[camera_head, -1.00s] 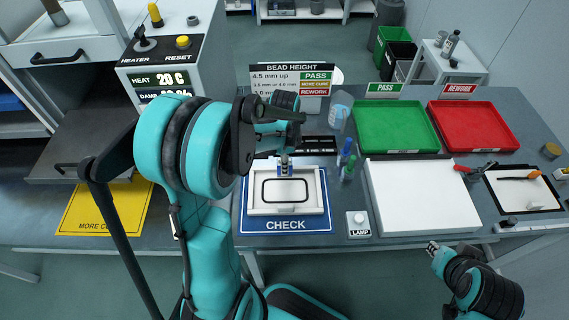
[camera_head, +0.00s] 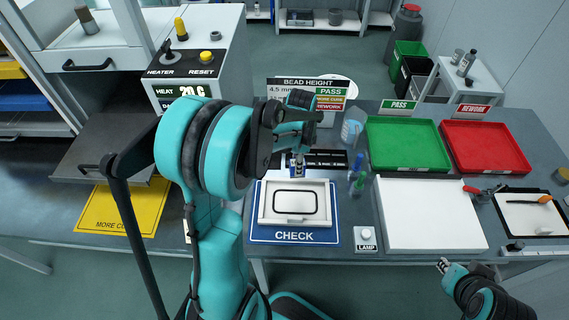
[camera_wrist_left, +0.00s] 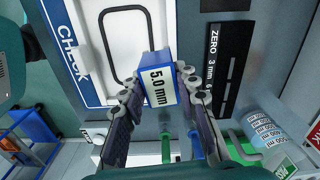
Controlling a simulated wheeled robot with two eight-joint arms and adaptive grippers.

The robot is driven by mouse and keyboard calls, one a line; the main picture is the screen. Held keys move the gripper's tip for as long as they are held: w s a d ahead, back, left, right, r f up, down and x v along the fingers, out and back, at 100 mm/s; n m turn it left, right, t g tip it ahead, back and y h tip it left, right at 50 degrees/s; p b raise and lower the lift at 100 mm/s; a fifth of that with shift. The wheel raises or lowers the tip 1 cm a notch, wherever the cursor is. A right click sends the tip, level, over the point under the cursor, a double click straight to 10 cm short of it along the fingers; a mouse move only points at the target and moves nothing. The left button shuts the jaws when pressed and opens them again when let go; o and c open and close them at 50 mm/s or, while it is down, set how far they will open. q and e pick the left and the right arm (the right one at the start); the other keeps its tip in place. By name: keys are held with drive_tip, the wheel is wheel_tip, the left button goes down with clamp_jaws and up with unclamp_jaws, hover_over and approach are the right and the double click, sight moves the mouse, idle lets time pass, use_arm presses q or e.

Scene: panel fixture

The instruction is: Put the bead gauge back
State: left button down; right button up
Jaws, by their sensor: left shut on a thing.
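The bead gauge (camera_wrist_left: 156,79), a small blue and white block reading 5.0 mm, is held in my left gripper (camera_wrist_left: 158,90), shut on its sides. In the head view the gauge (camera_head: 297,165) is below the left gripper (camera_head: 297,148), at the far edge of the white check tray (camera_head: 266,214). The tray holds a panel with a black rounded-rectangle bead (camera_head: 296,213). A black strip (camera_wrist_left: 222,73) marked ZERO, 3 mm and 6 lies beside the gauge; the head view shows it partly behind my arm (camera_head: 328,159). My right gripper (camera_head: 444,265) is low at right, fingers too small to judge.
The bead height sign (camera_head: 300,84) stands behind. Blue and green pens (camera_head: 357,172) and a clear beaker (camera_head: 352,127) are right of the gauge. A white board (camera_head: 430,215), green tray (camera_head: 405,168) and red tray (camera_head: 490,168) lie further right. A lamp button (camera_head: 365,237) is in front.

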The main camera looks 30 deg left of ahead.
use_arm(q)
drive_tip(key=w+a+r+n+p, duration=0.1)
drive_tip(key=w+a+r+n, duration=0.15)
drive_tip(key=w+n, duration=0.45)
drive_tip(key=shift+n, duration=0.3)
drive_tip(key=a+f+b, duration=0.1)
drive_tip(key=a+f, duration=0.1)
drive_tip(key=a, duration=0.2)
drive_tip(key=s+a+f+b, duration=0.1)
drive_tip(key=a+f, duration=0.1)
drive_tip(key=a, duration=0.2)
drive_tip(key=a+f+b, duration=0.1)
drive_tip(key=a+f, duration=0.2)
drive_tip(key=a, duration=0.1)
drive_tip(key=shift+s, duration=0.35)
wheel_tip(320, 180, down, 4)
drive_tip(key=shift+a+r+b, duration=0.1)
drive_tip(key=shift+b, duration=0.65)
